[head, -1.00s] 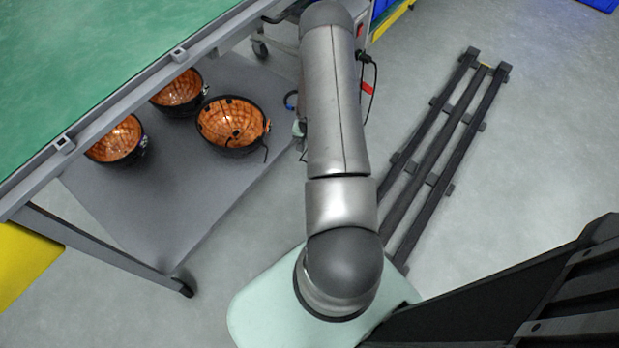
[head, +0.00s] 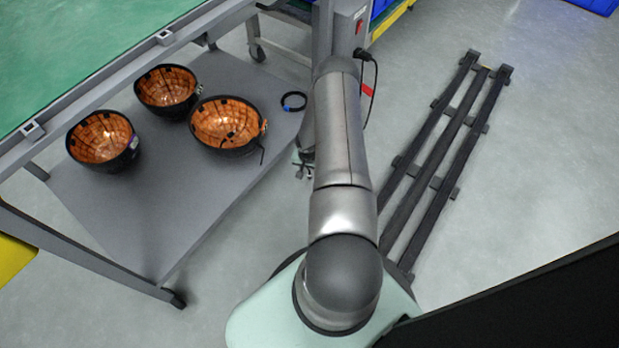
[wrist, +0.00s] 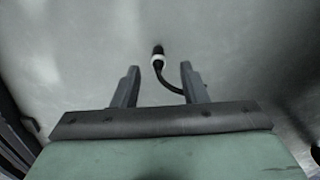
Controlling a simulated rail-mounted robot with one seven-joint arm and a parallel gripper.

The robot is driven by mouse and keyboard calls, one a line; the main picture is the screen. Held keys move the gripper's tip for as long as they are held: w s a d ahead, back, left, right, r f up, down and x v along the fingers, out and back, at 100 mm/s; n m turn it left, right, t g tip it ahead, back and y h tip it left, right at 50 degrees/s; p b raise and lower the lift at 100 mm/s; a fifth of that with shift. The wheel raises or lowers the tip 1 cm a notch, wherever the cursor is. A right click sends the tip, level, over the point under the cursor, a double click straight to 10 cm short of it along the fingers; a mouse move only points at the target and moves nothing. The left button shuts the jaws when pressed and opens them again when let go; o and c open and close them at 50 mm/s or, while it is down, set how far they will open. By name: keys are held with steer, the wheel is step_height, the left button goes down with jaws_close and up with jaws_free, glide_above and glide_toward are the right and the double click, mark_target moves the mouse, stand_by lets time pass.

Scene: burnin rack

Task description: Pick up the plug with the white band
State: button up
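The plug with the white band (wrist: 158,58) shows in the wrist view as a small dark plug with a bright white ring. Its black cable curves down and right, passing behind or beside the right finger. My gripper (wrist: 160,69) is open and empty. The plug lies between the lines of the two fingers, just past the fingertips in the picture. I cannot tell how far below them it is. In the head view I cannot make out this plug, and my arm covers much of the middle.
A grey lower shelf (head: 185,225) holds three dark bowls with copper-coloured insides (head: 228,122) and a black ring (head: 293,101). A green-topped table (head: 70,45) stands above it. Dark rails (head: 430,175) lie on the floor at the right. A black cable (head: 374,75) with a red tag hangs near the arm.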

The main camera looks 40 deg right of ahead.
mark_target(310, 174)
step_height(310, 174, down, 4)
steer(key=shift+d+r+b, duration=0.1)
steer(key=shift+d+b, duration=0.05)
steer(key=shift+b, duration=0.55)
jaws_close()
steer(key=shift+r, duration=0.1)
steer(key=shift+r+p, duration=0.35)
steer(key=shift+r, duration=0.15)
step_height(310, 174, up, 3)
steer(key=shift+f+p, duration=0.1)
steer(key=shift+p, duration=0.5)
steer(key=s+d+r+p, duration=0.5)
steer(key=s+d+r, duration=0.3)
steer(key=s, duration=0.3)
steer(key=shift+s+r+p, duration=0.2)
steer(key=shift+r+p, duration=0.15)
steer(key=shift+r, duration=0.2)
